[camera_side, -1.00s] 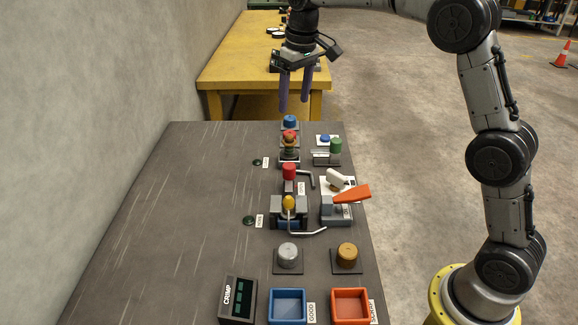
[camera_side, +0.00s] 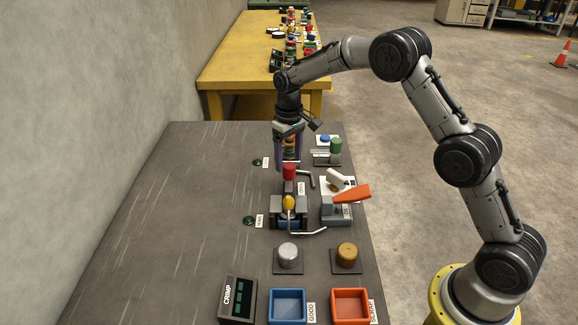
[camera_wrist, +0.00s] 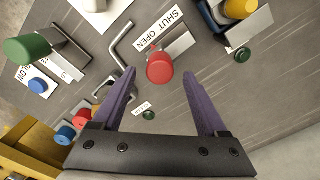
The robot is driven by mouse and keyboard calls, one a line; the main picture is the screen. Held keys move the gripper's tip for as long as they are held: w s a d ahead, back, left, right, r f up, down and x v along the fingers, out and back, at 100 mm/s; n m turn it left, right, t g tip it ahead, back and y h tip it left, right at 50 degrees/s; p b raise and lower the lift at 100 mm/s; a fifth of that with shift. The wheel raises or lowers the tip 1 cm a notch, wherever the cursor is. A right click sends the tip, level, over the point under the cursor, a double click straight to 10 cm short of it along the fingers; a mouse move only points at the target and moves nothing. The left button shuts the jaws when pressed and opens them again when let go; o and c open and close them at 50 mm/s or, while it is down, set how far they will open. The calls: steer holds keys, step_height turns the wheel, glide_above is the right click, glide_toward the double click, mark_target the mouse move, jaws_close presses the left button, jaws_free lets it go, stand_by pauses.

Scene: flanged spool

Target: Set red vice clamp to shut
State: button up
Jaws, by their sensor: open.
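The red vice clamp shows as a red cylindrical knob (camera_side: 289,172) in the middle of the dark bench. In the wrist view the red knob (camera_wrist: 160,66) lies near a white SHUT/OPEN label (camera_wrist: 158,28) and a bent grey bar (camera_wrist: 120,45). My gripper (camera_side: 288,166) is open, pointing down, close to the knob and partly in front of the parts behind. In the wrist view my gripper (camera_wrist: 158,76) has its purple fingers apart with the knob framed between the tips. I cannot tell whether the knob is between the fingers or just beyond them.
A yellow knob (camera_side: 289,202) on a blue-grey fixture stands just in front. An orange lever (camera_side: 350,194) and green cylinder (camera_side: 336,146) stand to the right. Blue (camera_side: 271,307) and orange bins (camera_side: 335,307) are at the front. The bench's left side is mostly clear.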

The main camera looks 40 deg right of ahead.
mark_target(289, 165)
steer(key=shift+f, duration=1.6)
jaws_close()
